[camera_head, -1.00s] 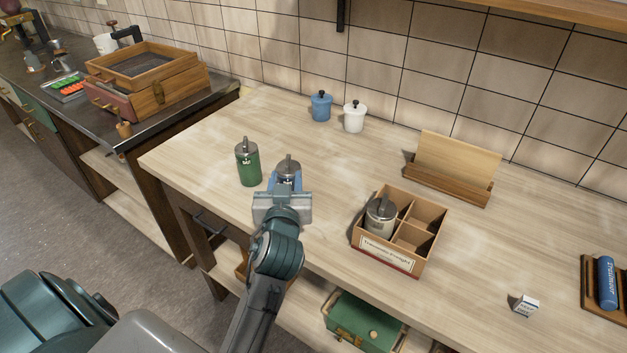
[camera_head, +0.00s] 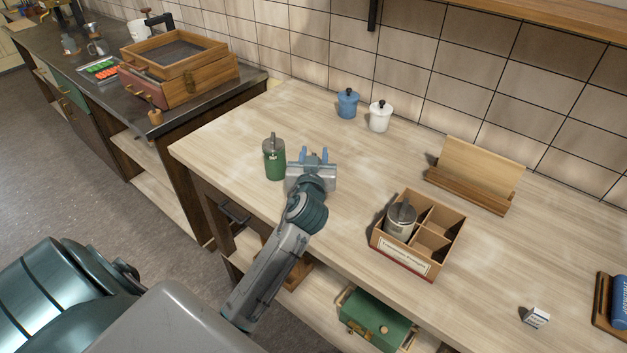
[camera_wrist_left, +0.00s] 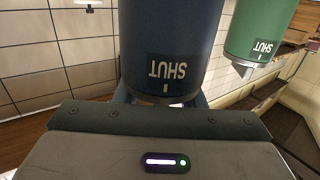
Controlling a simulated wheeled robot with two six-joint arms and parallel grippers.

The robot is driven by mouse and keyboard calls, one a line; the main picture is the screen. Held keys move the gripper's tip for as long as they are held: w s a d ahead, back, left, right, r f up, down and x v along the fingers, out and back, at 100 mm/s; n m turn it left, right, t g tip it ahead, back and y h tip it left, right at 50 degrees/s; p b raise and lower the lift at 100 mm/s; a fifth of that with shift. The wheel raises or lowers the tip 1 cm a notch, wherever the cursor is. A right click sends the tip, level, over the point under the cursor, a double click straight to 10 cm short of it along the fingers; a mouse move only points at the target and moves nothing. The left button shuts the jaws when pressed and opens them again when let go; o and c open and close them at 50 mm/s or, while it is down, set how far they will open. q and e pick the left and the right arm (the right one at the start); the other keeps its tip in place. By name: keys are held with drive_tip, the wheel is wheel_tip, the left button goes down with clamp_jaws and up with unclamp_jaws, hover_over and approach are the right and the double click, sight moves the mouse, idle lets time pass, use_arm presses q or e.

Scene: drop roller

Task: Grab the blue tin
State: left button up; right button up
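The blue tin (camera_wrist_left: 172,45) is dark blue with a "SHUT" label and fills the middle of the left wrist view, appearing upside down. In the head view it is hidden by my left gripper (camera_head: 313,154). That gripper is at the tin, with its blue fingers apart and nothing visible between them in the head view. In the wrist view the fingers show at either side of the tin's label end; I cannot tell whether they touch it. The green tin (camera_head: 274,160) stands just left of the gripper and also shows in the wrist view (camera_wrist_left: 258,28). My right gripper is out of view.
A divided wooden box (camera_head: 403,262) holding a pale tin (camera_head: 400,222) stands to the right. A blue pot (camera_head: 347,104) and a white pot (camera_head: 380,117) stand near the tiled wall. A wooden stand (camera_head: 470,180) is at back right.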

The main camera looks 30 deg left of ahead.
use_arm(q)
drive_tip(key=shift+c, duration=0.5)
clamp_jaws()
drive_tip(key=shift+r, duration=0.15)
